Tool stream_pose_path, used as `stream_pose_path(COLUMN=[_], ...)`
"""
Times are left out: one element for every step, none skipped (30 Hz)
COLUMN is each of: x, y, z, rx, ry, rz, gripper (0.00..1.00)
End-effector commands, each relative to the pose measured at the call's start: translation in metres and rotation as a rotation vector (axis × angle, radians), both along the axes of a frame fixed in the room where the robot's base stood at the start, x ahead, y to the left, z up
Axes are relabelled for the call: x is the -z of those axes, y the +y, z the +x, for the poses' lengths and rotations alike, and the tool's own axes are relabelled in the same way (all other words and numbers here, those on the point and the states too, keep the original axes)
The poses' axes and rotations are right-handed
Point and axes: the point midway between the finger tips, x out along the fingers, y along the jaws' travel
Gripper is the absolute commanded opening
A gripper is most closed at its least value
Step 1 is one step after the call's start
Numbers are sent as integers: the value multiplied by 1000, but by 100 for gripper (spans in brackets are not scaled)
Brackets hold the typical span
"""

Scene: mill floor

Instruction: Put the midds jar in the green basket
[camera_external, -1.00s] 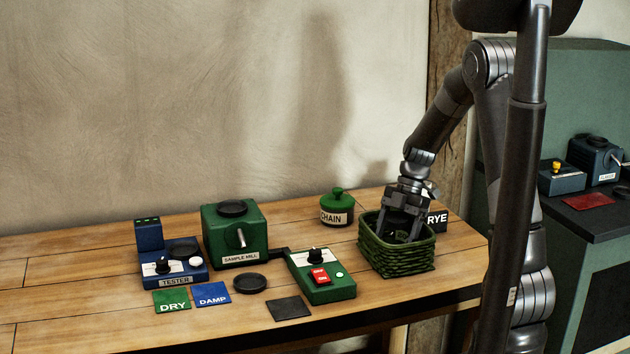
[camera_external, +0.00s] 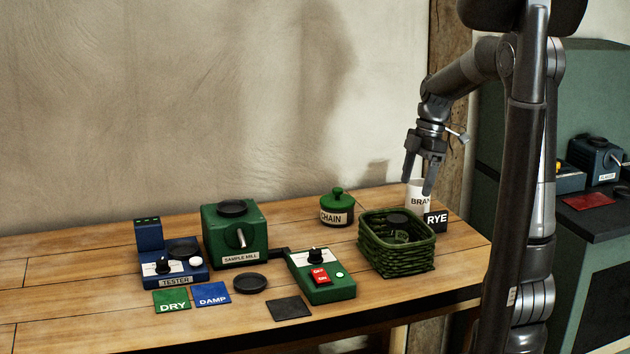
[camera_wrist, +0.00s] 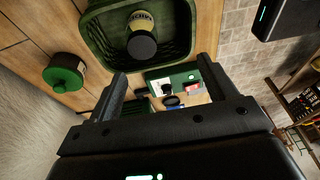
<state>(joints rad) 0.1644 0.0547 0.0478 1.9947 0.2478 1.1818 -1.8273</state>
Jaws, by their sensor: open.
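The green basket (camera_external: 397,262) stands at the right end of the bench. A jar with a dark lid (camera_external: 397,219) is inside it. In the wrist view this jar (camera_wrist: 141,44) lies within the rim of the basket (camera_wrist: 96,38), with a pale label whose lettering is too small to read surely; it looks like the midds jar. My gripper (camera_external: 418,184) is open and empty, above and behind the basket, clear of the jar. Its two fingers (camera_wrist: 165,88) are spread apart in the wrist view.
A green switch box (camera_external: 323,286), sample mill (camera_external: 234,230) and blue tester (camera_external: 172,269) stand farther left.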

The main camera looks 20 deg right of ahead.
Motion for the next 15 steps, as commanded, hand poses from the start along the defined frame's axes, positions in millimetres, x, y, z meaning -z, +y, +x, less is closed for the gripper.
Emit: stream_pose_path(x=[-11, -15, -21, -25, -29, -34, -37, -40, -43, -46, -48, -50, -52, -53, -54], y=[2, 3, 4, 4, 5, 6, 6, 6, 7, 7, 7, 7, 7, 7, 6], z=[-14, -21, -30, -38, -45, -55, -62, -69, -79, -86, -93, -103, -110, -117, -126], rx=[88, 148, 229, 292, 354, 436, 497, 558, 640, 703, 765, 846, 909, 971, 1051], ry=[-14, -20, -30, -38, -46, -58, -69, -79, -92, -104, -114, -128, -139, -150, -164], rz=[-25, -38, -54, -63, -73, -82, -85, -87, -88, -85, -82, -74, -65, -55, -38], gripper=[77, 77, 77, 77, 77, 77, 77, 77, 77, 77, 77, 77, 77, 77, 77])
